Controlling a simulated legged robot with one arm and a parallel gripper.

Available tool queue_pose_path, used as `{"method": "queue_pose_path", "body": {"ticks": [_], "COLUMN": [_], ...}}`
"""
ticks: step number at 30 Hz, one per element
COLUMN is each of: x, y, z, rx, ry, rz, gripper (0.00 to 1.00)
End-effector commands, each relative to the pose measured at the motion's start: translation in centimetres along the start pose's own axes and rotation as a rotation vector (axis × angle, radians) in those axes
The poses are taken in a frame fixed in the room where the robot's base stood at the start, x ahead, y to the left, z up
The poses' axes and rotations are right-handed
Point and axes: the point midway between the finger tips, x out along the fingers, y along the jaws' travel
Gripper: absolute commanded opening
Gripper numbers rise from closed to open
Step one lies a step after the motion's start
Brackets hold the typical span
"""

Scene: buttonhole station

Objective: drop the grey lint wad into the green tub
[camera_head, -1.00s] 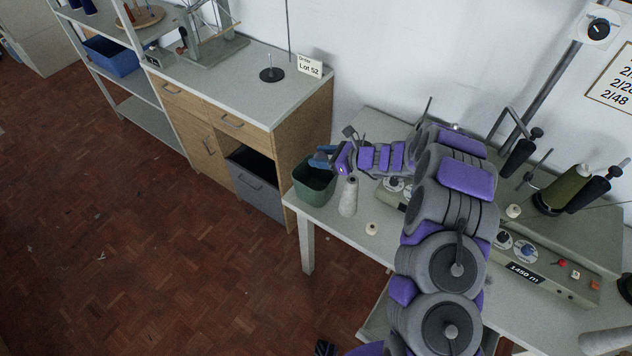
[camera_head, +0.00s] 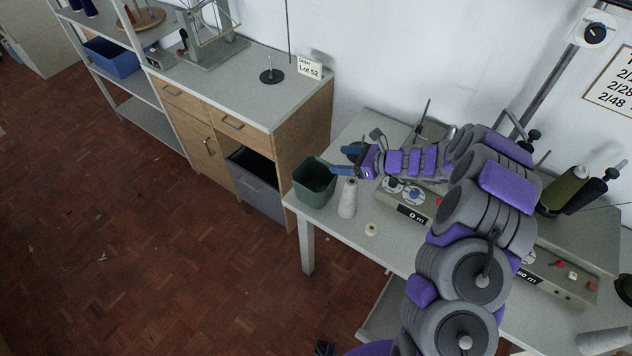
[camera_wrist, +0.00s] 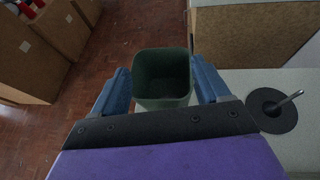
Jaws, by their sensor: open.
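The green tub (camera_head: 312,192) stands upright at the left end of the white table. My gripper (camera_head: 344,161) is open, with its two blue fingers spread apart just above and to the right of the tub's rim. Nothing shows between the fingers. In the wrist view, the tub (camera_wrist: 162,104) appears between and beyond the open fingers of my gripper (camera_wrist: 160,82). Its inside is dark there. I do not see the grey lint wad in either view, and the bottom of the tub is too dark to make out.
A grey winder box (camera_head: 410,200) reading 0 m lies beneath my arm. A wooden cabinet (camera_head: 303,130) stands behind the tub.

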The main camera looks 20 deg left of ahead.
Motion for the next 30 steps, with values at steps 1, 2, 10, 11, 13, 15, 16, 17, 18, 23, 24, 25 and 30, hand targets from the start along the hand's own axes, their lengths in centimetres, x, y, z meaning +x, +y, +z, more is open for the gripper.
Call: {"method": "queue_pose_path", "body": {"ticks": [1, 2, 10, 11, 13, 15, 16, 17, 18, 23, 24, 25, 30], "x": [-1.3, -2.0, -7.1, -7.5, -8.2, -8.7, -8.9, -9.0, -9.1, -9.2, -9.2, -9.2, -9.2], "y": [-0.1, -0.1, -0.1, -0.1, -0.1, 0.0, 0.0, 0.0, 0.0, 0.0, 0.0, 0.0, 0.0], "z": [0.1, 0.1, 0.0, 0.0, 0.0, 0.0, 0.0, 0.0, 0.0, -0.1, -0.1, -0.1, -0.1], "rx": [0.002, 0.002, 0.001, 0.0, 0.001, 0.001, 0.001, 0.001, 0.001, 0.001, 0.001, 0.001, 0.001], "ry": [0.0, 0.0, 0.003, 0.003, 0.002, 0.002, 0.002, 0.002, 0.002, 0.002, 0.002, 0.002, 0.002], "rz": [-0.004, -0.004, -0.003, -0.002, -0.002, 0.0, 0.001, 0.001, 0.001, 0.002, 0.002, 0.002, 0.001], "gripper": [0.75, 0.75, 0.75, 0.75, 0.75, 0.75, 0.75, 0.75, 0.75, 0.75, 0.75, 0.75, 0.75]}}
